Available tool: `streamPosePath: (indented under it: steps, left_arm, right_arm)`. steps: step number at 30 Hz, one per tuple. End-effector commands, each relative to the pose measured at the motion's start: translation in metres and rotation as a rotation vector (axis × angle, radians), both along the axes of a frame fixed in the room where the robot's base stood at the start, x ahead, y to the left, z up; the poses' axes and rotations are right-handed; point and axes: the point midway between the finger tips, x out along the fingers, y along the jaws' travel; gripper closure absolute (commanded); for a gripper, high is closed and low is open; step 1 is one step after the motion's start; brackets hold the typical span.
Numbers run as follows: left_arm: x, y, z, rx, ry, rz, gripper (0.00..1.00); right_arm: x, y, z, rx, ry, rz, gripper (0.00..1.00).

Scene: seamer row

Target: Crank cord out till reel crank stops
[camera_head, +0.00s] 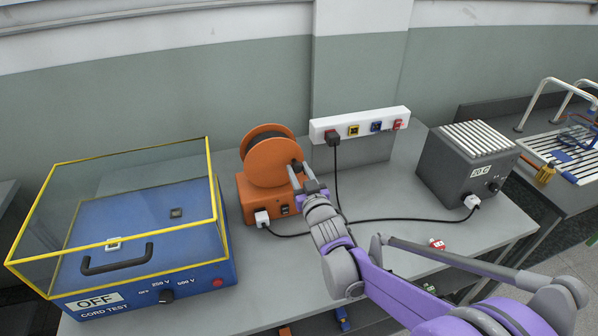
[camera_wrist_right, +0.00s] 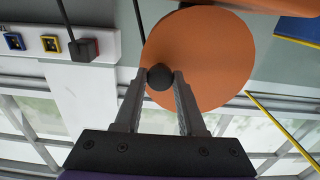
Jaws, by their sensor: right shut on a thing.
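The orange cord reel (camera_head: 268,160) stands on its orange base (camera_head: 252,196) at the middle back of the bench, with dark cord on its drum. Its face also fills the upper middle of the right wrist view (camera_wrist_right: 215,65). My right gripper (camera_head: 297,170) reaches the right side of the reel face. In the right wrist view its two fingers (camera_wrist_right: 161,80) are shut on a round black crank knob (camera_wrist_right: 160,78) near the disc's edge. The crank arm behind the knob is hidden. My left gripper is not in view.
A blue cord tester (camera_head: 225,262) with a clear, yellow-edged cover stands left. A grey heater box (camera_head: 445,170) stands right.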

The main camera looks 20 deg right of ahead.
Motion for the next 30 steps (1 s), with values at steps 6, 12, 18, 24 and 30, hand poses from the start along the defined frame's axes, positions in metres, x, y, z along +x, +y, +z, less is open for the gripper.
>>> streamPosePath:
  steps: [6, 12, 18, 24, 30]
  left_arm:
    - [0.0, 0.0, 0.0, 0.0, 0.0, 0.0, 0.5]
    - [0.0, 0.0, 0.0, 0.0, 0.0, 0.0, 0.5]
    - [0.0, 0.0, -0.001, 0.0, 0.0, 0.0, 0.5]
    - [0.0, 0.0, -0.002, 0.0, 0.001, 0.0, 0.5]
    - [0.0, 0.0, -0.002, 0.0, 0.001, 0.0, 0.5]
  right_arm:
    - [0.0, 0.0, 0.001, 0.0, -0.002, 0.0, 0.31]
    - [0.0, 0.0, 0.0, 0.001, -0.002, 0.0, 0.31]
    - [-0.013, 0.0, 0.001, 0.001, -0.002, 0.0, 0.31]
    - [-0.052, -0.002, 0.0, 0.0, -0.002, 0.0, 0.31]
    - [-0.089, -0.003, 0.001, 0.0, -0.002, 0.0, 0.31]
